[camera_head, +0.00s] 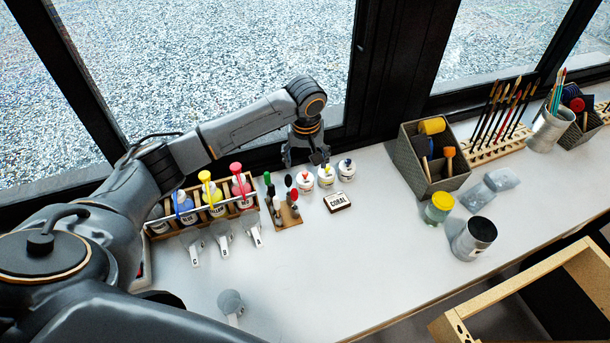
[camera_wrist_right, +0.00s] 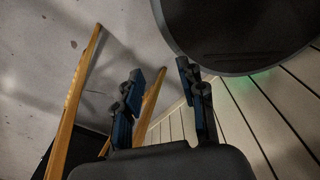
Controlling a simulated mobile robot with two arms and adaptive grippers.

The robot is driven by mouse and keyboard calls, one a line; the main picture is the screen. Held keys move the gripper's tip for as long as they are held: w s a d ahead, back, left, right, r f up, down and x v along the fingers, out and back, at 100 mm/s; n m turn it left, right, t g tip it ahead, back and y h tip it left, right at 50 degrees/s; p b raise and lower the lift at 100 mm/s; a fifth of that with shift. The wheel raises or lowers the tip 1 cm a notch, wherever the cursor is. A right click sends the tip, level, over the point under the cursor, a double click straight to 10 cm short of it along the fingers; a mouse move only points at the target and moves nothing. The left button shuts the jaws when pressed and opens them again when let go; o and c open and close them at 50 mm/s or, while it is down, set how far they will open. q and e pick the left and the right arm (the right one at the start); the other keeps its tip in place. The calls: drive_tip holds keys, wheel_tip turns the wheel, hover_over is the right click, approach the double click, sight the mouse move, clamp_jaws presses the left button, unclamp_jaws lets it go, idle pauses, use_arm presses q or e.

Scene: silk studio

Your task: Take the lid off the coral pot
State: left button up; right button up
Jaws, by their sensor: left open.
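Three small white pots with lids stand in a row on the white worktop in the head view. The left pot (camera_head: 305,182) has a red-orange mark on top and looks like the coral one. The middle pot (camera_head: 326,178) has a yellow mark and the right pot (camera_head: 347,171) a blue one. A small card reading CORAL (camera_head: 338,202) lies in front of them. My left gripper (camera_head: 305,158) is open and empty, pointing down just behind and above the left and middle pots. My right gripper (camera_wrist_right: 160,74) is open and empty, away from the worktop.
A bottle rack (camera_head: 160,232) and a stand of small coloured-tipped tools (camera_head: 289,220) are left of the pots. A grey caddy (camera_head: 412,165), a yellow-lidded jar (camera_head: 438,208) and a metal can (camera_head: 473,239) stand right. The front middle is clear.

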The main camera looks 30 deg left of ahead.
sight(305, 173)
use_arm(q)
drive_tip(key=shift+w+a+f, duration=0.1)
drive_tip(key=shift+w+f, duration=0.05)
drive_tip(key=shift+f, duration=0.55)
drive_tip(key=f+p, duration=0.1)
drive_tip(key=f, duration=0.3)
drive_tip(key=shift+w+a+f+p, duration=0.1)
drive_tip(key=shift+a+p, duration=0.1)
drive_tip(key=shift+p, duration=0.2)
drive_tip(key=shift+w+f, duration=0.15)
drive_tip(key=shift+f, duration=0.25)
use_arm(e)
drive_tip(key=shift+w+a+r, duration=0.25)
drive_tip(key=shift+w+r, duration=0.1)
drive_tip(key=shift+r, duration=0.15)
drive_tip(key=shift+w+a+r, duration=0.2)
drive_tip(key=shift+w+r, duration=0.1)
drive_tip(key=shift+r, duration=0.2)
use_arm(q)
drive_tip(key=shift+c, duration=0.5)
drive_tip(key=shift+r, duration=0.1)
drive_tip(key=c, duration=0.7)
drive_tip(key=shift+c, duration=0.8)
use_arm(e)
drive_tip(key=shift+d, duration=0.15)
